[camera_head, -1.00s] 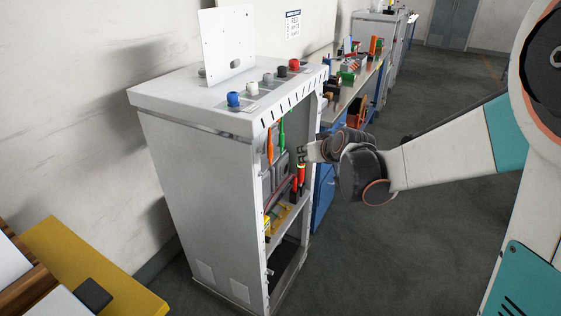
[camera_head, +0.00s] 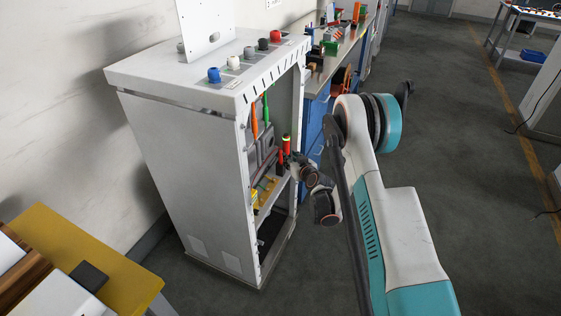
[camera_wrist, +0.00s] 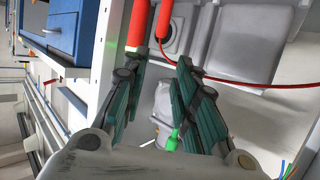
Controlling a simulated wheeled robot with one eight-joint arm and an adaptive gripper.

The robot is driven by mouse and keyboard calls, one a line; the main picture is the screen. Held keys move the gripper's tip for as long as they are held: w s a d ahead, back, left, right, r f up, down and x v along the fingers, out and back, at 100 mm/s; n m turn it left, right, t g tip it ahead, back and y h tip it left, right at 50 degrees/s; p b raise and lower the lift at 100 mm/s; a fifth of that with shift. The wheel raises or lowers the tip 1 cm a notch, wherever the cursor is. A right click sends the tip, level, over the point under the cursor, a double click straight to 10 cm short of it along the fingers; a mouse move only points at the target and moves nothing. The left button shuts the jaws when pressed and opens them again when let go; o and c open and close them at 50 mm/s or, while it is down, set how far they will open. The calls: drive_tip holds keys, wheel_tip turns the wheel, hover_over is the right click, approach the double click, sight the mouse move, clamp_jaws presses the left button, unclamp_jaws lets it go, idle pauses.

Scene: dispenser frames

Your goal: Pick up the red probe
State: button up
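Two red probe handles show at the top of the wrist view, a thicker one (camera_wrist: 138,24) and a thinner one (camera_wrist: 164,18). A red cable runs right from them. In the head view the red probe (camera_head: 286,147) stands upright inside the open cabinet, partly hidden beside my gripper (camera_head: 296,161). In the wrist view my gripper (camera_wrist: 161,66) is open, its dark green fingers apart with nothing clasped between them. The handles lie just beyond the fingertips. I cannot tell whether they touch.
The grey cabinet (camera_head: 180,150) has an open front with a frame edge beside my gripper. Orange (camera_head: 254,121) and green (camera_head: 266,108) probes hang higher inside. A yellow item (camera_head: 264,190) lies on the shelf. A blue workbench (camera_head: 312,125) stands behind; the floor right is clear.

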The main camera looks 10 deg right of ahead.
sight(281, 154)
drive_tip(key=f+b+x, duration=0.1)
drive_tip(key=x, duration=0.3)
drive_tip(key=b+x, duration=0.2)
drive_tip(key=x, duration=0.3)
drive_tip(key=s+f+b+x, duration=0.1)
drive_tip(key=x, duration=0.3)
drive_tip(key=shift+w+d+f, duration=0.1)
drive_tip(key=shift+w+f, duration=0.3)
drive_tip(key=shift+f, duration=0.1)
drive_tip(key=shift+w+b, duration=0.35)
clamp_jaws()
